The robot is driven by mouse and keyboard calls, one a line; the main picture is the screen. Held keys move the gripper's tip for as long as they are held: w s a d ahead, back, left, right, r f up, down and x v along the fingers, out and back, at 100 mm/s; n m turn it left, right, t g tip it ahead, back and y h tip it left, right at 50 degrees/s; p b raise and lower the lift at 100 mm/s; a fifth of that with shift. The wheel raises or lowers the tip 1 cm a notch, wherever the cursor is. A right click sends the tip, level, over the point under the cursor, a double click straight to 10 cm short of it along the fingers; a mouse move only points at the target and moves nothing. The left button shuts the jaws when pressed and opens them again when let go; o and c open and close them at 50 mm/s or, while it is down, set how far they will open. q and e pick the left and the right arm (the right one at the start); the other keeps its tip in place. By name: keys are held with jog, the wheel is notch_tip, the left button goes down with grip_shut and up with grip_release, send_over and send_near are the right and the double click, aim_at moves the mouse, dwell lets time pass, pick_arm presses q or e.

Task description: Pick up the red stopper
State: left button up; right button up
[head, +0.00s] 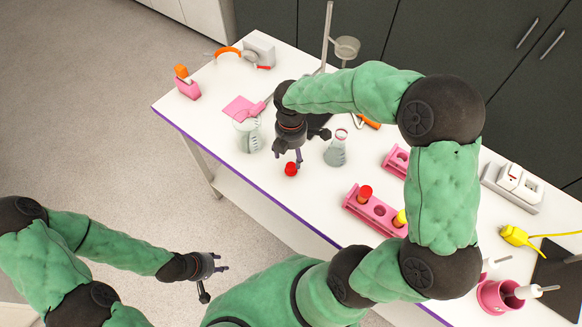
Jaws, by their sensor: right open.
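A small red stopper (291,169) lies on the white table near its front edge. My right gripper (288,157) points down just above and behind it, with its fingertips apart and nothing held between them. I cannot tell whether a fingertip touches the stopper. My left gripper (223,264) is away from the table, over the floor at the lower left, with its fingertips apart and empty.
A beaker (248,135) stands left of my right gripper and a conical flask (336,150) right of it. A pink rack (375,214) holds a red-topped and a yellow-topped item. A stand (327,35) rises behind. The table's front left is clear.

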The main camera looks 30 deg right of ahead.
aim_at(291, 166)
jog(key=shift+w+f, duration=0.1)
jog(key=shift+f, duration=0.55)
jog(key=f, duration=0.2)
jog(key=s+f+b, duration=0.1)
jog(key=f, duration=0.1)
jog(key=shift+a, duration=0.2)
jog(key=shift+w+f+b, duration=0.1)
jog(key=shift+f+b, duration=0.2)
jog(key=shift+f, duration=0.25)
jog(key=c, duration=1.1)
